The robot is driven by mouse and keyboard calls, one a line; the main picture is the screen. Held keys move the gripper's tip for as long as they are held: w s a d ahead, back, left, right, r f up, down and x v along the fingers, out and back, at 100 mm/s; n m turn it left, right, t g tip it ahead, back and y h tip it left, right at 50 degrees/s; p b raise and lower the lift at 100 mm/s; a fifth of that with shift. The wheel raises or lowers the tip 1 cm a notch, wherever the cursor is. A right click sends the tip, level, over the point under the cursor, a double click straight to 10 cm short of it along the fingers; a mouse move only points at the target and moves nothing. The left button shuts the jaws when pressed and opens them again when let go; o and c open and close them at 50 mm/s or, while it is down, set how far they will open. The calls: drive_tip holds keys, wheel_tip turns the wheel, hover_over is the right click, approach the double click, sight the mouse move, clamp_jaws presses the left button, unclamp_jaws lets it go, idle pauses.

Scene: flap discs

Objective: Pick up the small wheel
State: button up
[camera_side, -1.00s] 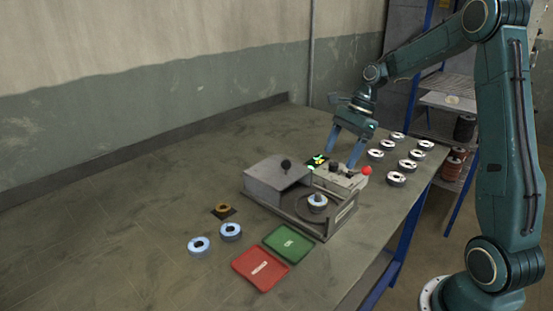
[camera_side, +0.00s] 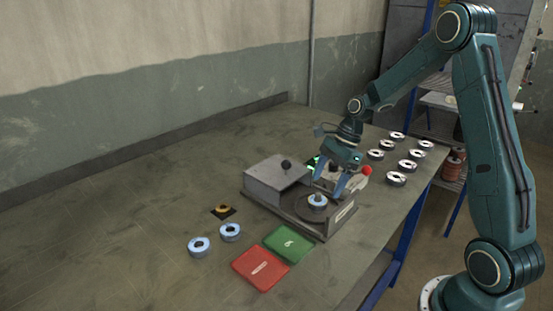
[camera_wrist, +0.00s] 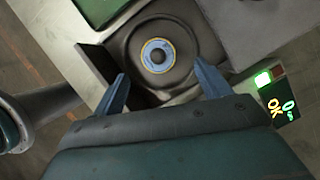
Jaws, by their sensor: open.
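A small wheel (camera_side: 317,200) with a pale blue ring and a dark centre sits on the round plate of the grey machine (camera_side: 287,208). In the wrist view this wheel (camera_wrist: 150,63) shows a thin yellowish rim and lies in a dark round recess. My gripper (camera_side: 330,184) is open and empty, just above and behind the wheel. In the wrist view the blue fingers of my gripper (camera_wrist: 163,82) are spread wide, with the wheel beyond the gap between them. The fingertips appear apart from the wheel.
Green (camera_side: 288,243) and red (camera_side: 260,269) trays lie in front. Two blue-ringed discs (camera_side: 199,246) and a small orange-brown ring (camera_side: 223,208) lie left. Several discs (camera_side: 395,179) stand right.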

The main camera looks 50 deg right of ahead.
sight(320, 195)
drive_tip(key=shift+a+x, duration=0.1)
drive_tip(key=shift+x, duration=1.2)
drive_tip(key=shift+a+x, duration=0.15)
drive_tip(key=shift+x, duration=1.1)
drive_tip(key=c, duration=1.1)
